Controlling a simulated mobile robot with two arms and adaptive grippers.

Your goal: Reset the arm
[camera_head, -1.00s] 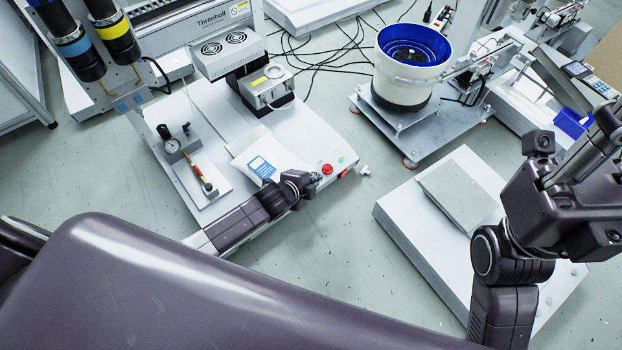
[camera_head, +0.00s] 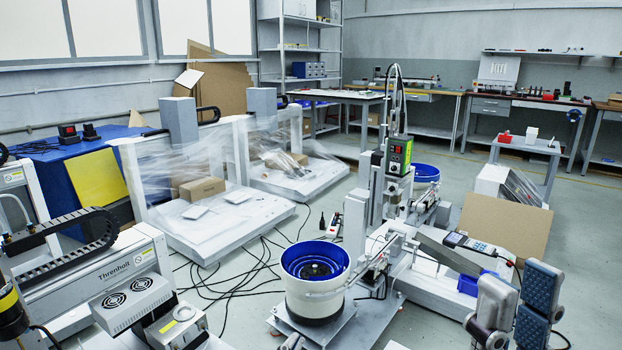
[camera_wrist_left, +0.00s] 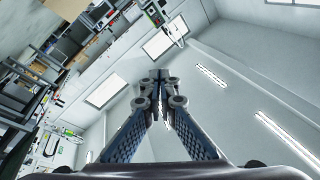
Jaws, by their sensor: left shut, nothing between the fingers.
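My left gripper (camera_wrist_left: 160,78) is shut and empty in the left wrist view. Its two fingers meet at the tips, with the wall and ceiling lamps behind. In the head view only a small dark tip at the bottom edge may belong to it. My right gripper (camera_head: 513,305) shows at the lower right of the head view. Most of both arms is outside the head view.
A blue-lined bowl feeder (camera_head: 315,278) stands near the bottom middle, beside the gantry screwdriver station (camera_head: 390,185). A Threnholt machine (camera_head: 95,270) is at the left. A cardboard sheet (camera_head: 500,228) leans at the right. Black cables cross the floor.

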